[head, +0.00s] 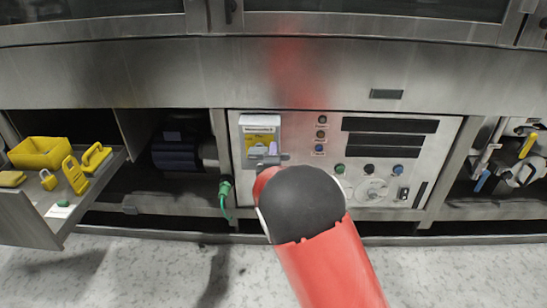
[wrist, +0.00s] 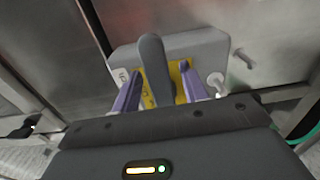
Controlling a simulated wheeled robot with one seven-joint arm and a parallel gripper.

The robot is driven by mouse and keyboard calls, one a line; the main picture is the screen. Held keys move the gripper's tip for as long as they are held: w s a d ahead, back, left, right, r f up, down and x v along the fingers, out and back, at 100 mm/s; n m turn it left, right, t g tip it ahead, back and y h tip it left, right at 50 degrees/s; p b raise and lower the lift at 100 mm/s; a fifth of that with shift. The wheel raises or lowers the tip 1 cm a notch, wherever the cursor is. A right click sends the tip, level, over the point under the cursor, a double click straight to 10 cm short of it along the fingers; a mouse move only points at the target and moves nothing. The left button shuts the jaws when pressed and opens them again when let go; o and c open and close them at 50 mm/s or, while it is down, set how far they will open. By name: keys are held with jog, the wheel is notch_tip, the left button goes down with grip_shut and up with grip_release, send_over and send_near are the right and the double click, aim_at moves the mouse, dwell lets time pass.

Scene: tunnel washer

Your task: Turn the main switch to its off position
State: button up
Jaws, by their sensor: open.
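The main switch is on the left part of the grey control panel, as a yellow plate (head: 254,142) under a white label. In the wrist view its grey handle (wrist: 153,70) stands in front of the yellow plate (wrist: 180,76) and points up in the picture. My gripper (wrist: 161,82) is open, with one purple finger on each side of the handle. Gaps show on both sides, and I cannot tell whether either finger touches it. In the head view my red and dark arm hides most of the gripper and the lower part of the switch.
The control panel (head: 400,165) has several buttons, dark displays and a round dial (head: 371,191) right of my arm. An open drawer (head: 30,228) at left holds a yellow bin (head: 39,153) and yellow lockout items. A green plug (head: 225,190) hangs left of the panel. Pipes with valves are at right.

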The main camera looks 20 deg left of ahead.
jog(key=v, duration=0.7)
jog(key=shift+s, duration=0.4)
